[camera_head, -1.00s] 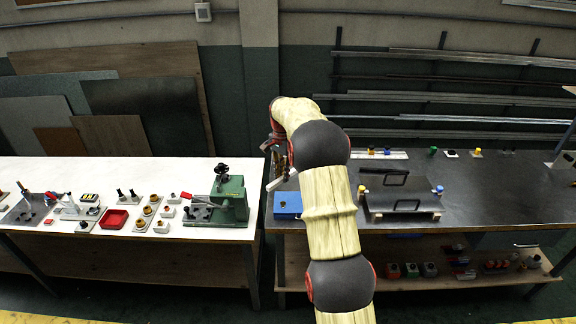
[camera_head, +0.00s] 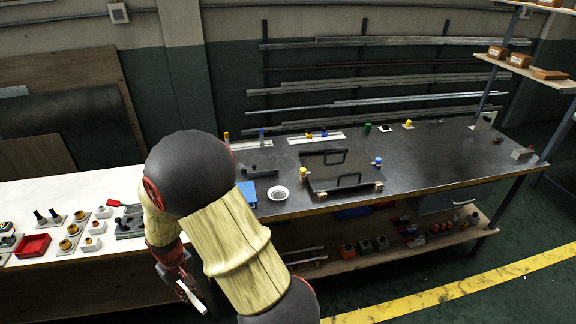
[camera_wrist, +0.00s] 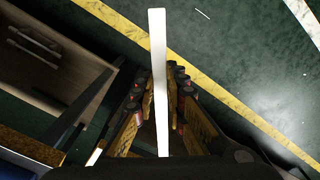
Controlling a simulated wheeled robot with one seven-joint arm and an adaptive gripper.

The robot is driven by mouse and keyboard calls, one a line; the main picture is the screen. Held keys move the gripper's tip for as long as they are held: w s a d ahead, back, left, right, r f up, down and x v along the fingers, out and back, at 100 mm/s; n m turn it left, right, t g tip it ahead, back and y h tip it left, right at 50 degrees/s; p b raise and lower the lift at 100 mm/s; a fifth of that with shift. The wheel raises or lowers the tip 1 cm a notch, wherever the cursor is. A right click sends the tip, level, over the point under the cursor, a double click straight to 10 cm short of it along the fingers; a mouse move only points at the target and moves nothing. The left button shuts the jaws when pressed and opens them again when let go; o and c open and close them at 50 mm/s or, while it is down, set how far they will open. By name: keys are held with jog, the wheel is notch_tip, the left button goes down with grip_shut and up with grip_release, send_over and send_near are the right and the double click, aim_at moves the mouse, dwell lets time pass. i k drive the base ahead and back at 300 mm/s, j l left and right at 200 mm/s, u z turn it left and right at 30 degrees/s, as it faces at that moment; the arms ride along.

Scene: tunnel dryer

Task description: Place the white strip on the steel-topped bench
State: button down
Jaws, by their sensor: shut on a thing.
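The white strip (camera_wrist: 158,45) is long, thin and flat. My gripper (camera_wrist: 160,98) is shut on it, with a yellow-brown finger on each side, and the strip points away from the wrist over the floor. In the head view, part of the strip (camera_head: 190,297) shows at the lower left, below my bent arm. The steel-topped bench (camera_head: 440,160) is the dark-topped one at the right. The strip is apart from its top, held in front of the benches. My arm hides part of the junction between the two benches.
The steel top bears a blue box (camera_head: 247,193), a white bowl (camera_head: 278,192), a black-handled plate fixture (camera_head: 340,172) and small coloured parts along the back. Its right half has bare room. A white-topped bench (camera_head: 30,190) with tools stands left. A yellow line (camera_head: 470,285) crosses the floor.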

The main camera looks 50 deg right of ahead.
aim_at(322, 146)
jog(key=k+l+z, duration=0.2)
jog(key=k+l, duration=0.2)
jog(key=k+l+z, duration=0.2)
jog(key=k+l, duration=0.15)
jog(key=l, duration=0.25)
